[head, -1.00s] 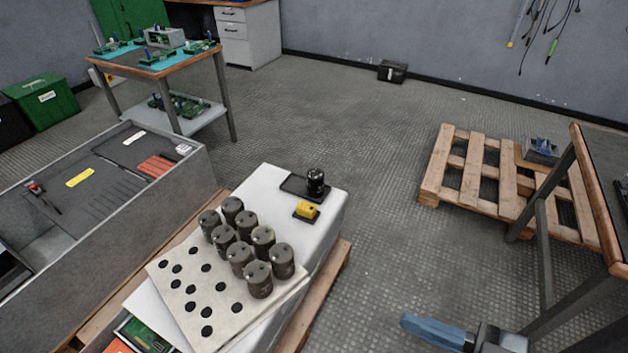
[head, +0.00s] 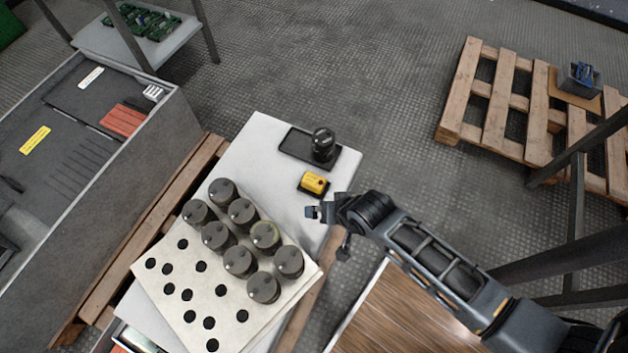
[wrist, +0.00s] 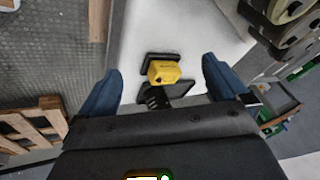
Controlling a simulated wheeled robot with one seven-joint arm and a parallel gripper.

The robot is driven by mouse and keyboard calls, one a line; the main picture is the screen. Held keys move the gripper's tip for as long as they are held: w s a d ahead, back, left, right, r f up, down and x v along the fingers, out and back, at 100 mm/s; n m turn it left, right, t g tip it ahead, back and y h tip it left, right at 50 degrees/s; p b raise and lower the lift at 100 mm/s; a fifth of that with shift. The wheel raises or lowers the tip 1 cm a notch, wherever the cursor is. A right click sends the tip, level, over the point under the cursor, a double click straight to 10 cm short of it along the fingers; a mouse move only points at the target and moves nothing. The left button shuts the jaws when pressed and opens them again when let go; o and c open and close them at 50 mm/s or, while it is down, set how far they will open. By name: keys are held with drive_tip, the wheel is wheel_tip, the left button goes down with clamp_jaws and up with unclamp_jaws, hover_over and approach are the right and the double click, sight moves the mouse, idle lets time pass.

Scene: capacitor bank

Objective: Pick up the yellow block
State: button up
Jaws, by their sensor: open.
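The yellow block (head: 313,183) sits on a small black pad on the white bench top, near its right edge. In the wrist view the yellow block (wrist: 163,73) lies ahead of and between the two blue-grey fingers, apart from both. My gripper (head: 312,212) is open and empty, just below the block in the head view. My gripper's spread fingers (wrist: 155,80) also show in the wrist view.
A black cylinder (head: 323,143) stands on a black tray (head: 295,143) just behind the block. Several grey capacitors (head: 240,211) stand on a perforated white board (head: 165,293) to the left. A wooden pallet (head: 492,95) lies at the right.

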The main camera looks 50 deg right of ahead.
sight(314, 180)
drive_tip(key=w+d+m+g, duration=0.1)
drive_tip(key=w+d+m, duration=0.1)
drive_tip(key=w, duration=0.1)
drive_tip(key=w+d+f+m+g, duration=0.1)
drive_tip(key=w+d+g, duration=0.1)
drive_tip(key=w+d, duration=0.1)
drive_tip(key=w+d+m+g+y, duration=0.1)
drive_tip(key=w+d+m+g, duration=0.1)
drive_tip(key=w, duration=0.3)
drive_tip(key=shift+w+d+f+m, duration=0.1)
drive_tip(key=shift+d+f+m, duration=0.15)
drive_tip(key=shift+d, duration=0.2)
drive_tip(key=shift+w+f, duration=0.1)
wheel_tip(314, 180, down, 7)
drive_tip(key=shift+f+b, duration=0.2)
drive_tip(key=shift+b, duration=0.45)
drive_tip(key=shift+s, duration=0.2)
drive_tip(key=c, duration=1.1)
drive_tip(key=shift+r, duration=0.1)
drive_tip(key=shift+c, duration=0.2)
